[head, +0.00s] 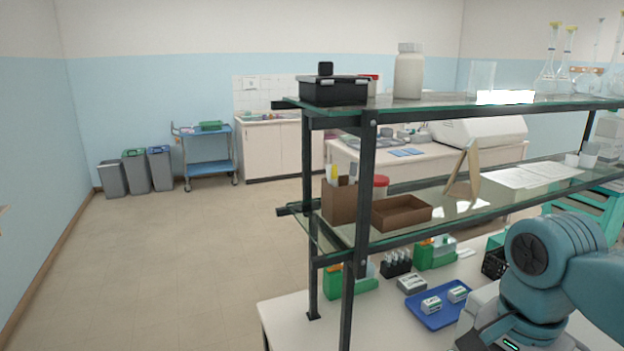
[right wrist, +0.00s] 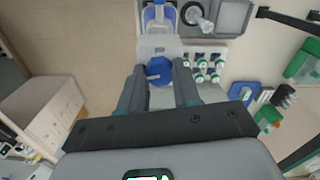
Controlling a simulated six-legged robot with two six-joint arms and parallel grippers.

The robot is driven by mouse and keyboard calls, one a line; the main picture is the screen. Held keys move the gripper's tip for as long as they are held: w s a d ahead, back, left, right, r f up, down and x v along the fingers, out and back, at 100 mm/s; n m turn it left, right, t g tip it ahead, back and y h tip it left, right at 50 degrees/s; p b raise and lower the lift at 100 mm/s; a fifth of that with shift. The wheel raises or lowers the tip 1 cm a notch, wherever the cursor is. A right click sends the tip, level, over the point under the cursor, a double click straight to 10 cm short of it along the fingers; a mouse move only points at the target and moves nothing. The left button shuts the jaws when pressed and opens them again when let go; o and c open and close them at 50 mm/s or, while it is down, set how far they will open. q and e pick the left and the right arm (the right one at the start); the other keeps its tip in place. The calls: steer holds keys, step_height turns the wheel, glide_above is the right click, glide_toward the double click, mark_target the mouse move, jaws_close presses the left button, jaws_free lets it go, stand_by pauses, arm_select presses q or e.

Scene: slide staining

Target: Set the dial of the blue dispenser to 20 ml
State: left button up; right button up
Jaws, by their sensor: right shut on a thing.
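The blue dial (right wrist: 159,72) shows in the right wrist view on the front of the pale dispenser body (right wrist: 159,46). A clear blue part (right wrist: 158,18) of the dispenser is at the top edge. My right gripper (right wrist: 160,68) has one finger on each side of the dial and is shut on it. A pale mark shows on the dial's face, but the numbers are too small to read. In the head view my right arm fills the lower right, and the dispenser does not show there. My left gripper is in neither view.
A grey tray (right wrist: 232,18) with glassware and several green-ringed bottles (right wrist: 207,62) stand beside the dispenser. In the head view a glass shelf rack (head: 367,200) stands over the bench with a blue tray (head: 432,323). Open floor (head: 180,260) lies left.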

steer(key=shift+n, duration=0.6)
steer(key=n, duration=0.3)
steer(key=shift+n, duration=1.5)
steer(key=n, duration=0.3)
